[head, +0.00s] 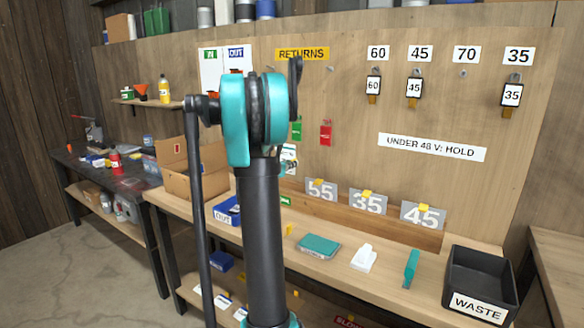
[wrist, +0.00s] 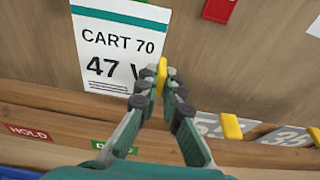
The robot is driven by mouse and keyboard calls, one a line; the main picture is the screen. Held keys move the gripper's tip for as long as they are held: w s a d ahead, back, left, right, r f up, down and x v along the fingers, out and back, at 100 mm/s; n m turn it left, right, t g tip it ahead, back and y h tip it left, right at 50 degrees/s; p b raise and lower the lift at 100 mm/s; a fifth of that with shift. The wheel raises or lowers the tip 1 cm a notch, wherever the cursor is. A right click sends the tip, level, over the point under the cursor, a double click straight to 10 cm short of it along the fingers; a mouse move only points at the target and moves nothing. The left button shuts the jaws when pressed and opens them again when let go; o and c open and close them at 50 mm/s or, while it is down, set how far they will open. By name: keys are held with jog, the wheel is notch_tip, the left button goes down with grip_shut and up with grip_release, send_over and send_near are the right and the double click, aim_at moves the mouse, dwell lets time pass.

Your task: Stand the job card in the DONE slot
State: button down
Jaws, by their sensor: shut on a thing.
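The job card (wrist: 105,50) is white with a teal band and reads "CART 70" and "47 V". A yellow tab (wrist: 162,72) is at its right edge. My gripper (wrist: 160,82) is shut on that tab, with the card upright in front of the board. In the head view, a part of the card (head: 289,153) shows beside my arm, which hides most of the gripper. Below the card, a wooden ledge carries a red HOLD label (wrist: 30,132) and a green label (wrist: 113,146), partly covered by my gripper. The green label (head: 286,201) also shows in the head view.
Number plates 55 (head: 321,188), 35 (head: 368,201) and 45 (head: 422,214) stand right of the slots. A cardboard box (head: 190,183) and blue bin (head: 227,211) are left. Red (head: 326,132) and green (head: 297,128) tags hang above. A WASTE bin (head: 480,283) is far right.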

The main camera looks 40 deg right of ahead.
aim_at(292, 184)
jog(key=shift+s+d, duration=0.1)
dwell(0.3)
jog(key=shift+f, duration=2.9)
jog(key=shift+f, duration=0.35)
jog(key=shift+f, duration=0.35)
jog(key=shift+f, duration=0.3)
jog(key=shift+f, duration=0.35)
jog(key=shift+f, duration=0.2)
